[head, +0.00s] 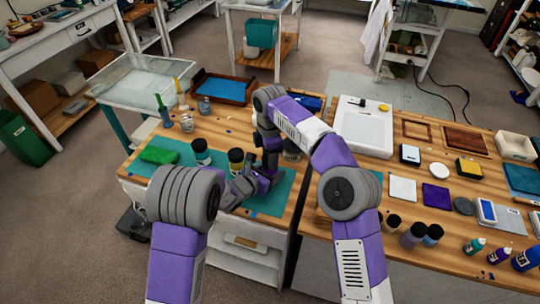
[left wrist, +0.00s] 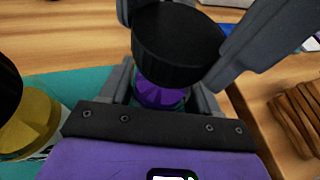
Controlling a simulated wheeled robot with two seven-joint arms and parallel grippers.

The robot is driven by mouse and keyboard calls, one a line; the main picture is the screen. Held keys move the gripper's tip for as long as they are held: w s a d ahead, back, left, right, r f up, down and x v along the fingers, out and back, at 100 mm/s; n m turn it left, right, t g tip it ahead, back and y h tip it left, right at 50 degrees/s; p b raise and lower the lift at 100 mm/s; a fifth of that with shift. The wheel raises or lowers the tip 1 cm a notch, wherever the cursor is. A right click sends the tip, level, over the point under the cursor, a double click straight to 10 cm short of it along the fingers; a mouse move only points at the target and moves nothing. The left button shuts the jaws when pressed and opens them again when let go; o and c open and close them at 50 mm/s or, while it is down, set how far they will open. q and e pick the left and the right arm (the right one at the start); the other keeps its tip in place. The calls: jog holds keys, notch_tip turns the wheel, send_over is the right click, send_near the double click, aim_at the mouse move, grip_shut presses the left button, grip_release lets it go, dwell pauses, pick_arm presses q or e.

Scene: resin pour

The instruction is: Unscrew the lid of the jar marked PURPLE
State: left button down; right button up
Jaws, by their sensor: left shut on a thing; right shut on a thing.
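The jar with purple contents (left wrist: 160,93) stands between the fingers of my left gripper (left wrist: 162,100), which is shut on its body in the left wrist view. Its wide black lid (left wrist: 178,45) sits at its top; I cannot tell whether it is loose. My right gripper (left wrist: 192,30) comes from above with a finger on either side of the lid and is shut on it. In the head view my right gripper (head: 262,163) and left gripper (head: 240,187) meet over the teal mat (head: 285,190), and they hide most of this jar. Its label is not readable.
A jar with yellow contents (left wrist: 32,125) stands close on the left. Other black-lidded jars (head: 201,152) (head: 291,153) stand near my grippers. A green cloth (head: 160,155) lies at the mat's left. Wooden coasters (left wrist: 298,115) lie on the right-hand table.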

jog(key=n, duration=0.4)
jog(key=shift+n, duration=0.3)
jog(key=shift+r, duration=0.2)
jog(key=shift+r, duration=0.9)
jog(key=shift+r, duration=2)
pick_arm(q)
jog(key=shift+c, duration=0.8)
grip_release()
jog(key=shift+a, duration=0.1)
